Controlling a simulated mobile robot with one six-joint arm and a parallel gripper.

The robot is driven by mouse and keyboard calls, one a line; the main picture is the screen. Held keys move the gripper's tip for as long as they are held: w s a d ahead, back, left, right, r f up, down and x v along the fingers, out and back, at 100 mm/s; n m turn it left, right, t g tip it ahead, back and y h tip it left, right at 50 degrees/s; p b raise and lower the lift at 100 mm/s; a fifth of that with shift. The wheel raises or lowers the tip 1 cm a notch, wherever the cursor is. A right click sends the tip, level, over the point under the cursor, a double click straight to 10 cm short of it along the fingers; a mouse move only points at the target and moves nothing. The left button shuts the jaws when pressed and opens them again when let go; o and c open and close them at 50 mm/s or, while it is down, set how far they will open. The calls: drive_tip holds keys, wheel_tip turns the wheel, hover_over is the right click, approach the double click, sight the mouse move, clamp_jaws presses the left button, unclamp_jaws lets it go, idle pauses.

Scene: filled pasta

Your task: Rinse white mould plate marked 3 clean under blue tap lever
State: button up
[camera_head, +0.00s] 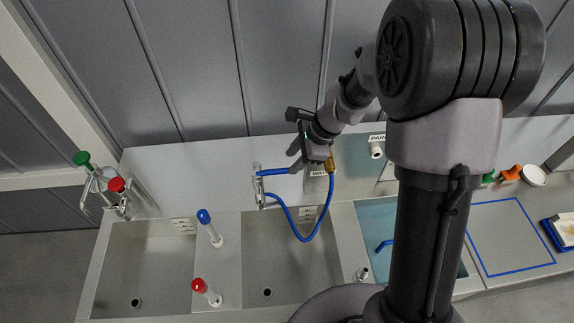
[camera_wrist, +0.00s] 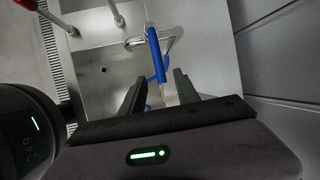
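The tap (camera_head: 258,188) stands at the back of the middle basin. Its blue lever (camera_head: 272,172) points right, towards my gripper (camera_head: 297,158), and a blue hose loops down beside it. In the wrist view the blue lever (camera_wrist: 156,55) lies ahead of my gripper (camera_wrist: 157,82), roughly in line with the gap between the fingers. The two dark fingers are spread apart, with no object clearly held. I cannot tell whether they touch the lever. I cannot make out a white mould plate marked 3 in either view.
The middle basin (camera_head: 258,262) looks empty, as does the left basin (camera_head: 130,265). Posts with a blue knob (camera_head: 204,216) and a red knob (camera_head: 199,285) stand between them. A teal basin (camera_head: 376,218) and a blue-edged tray (camera_head: 548,230) are to the right. The grey wall is close behind.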

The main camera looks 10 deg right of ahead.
sight(284, 170)
drive_tip(key=x, duration=0.4)
drive_tip(key=shift+a+f, duration=0.15)
drive_tip(key=shift+f, duration=0.1)
drive_tip(key=shift+w+f, duration=0.1)
drive_tip(key=shift+f, duration=0.1)
clamp_jaws()
drive_tip(key=shift+b, duration=0.35)
idle(0.6)
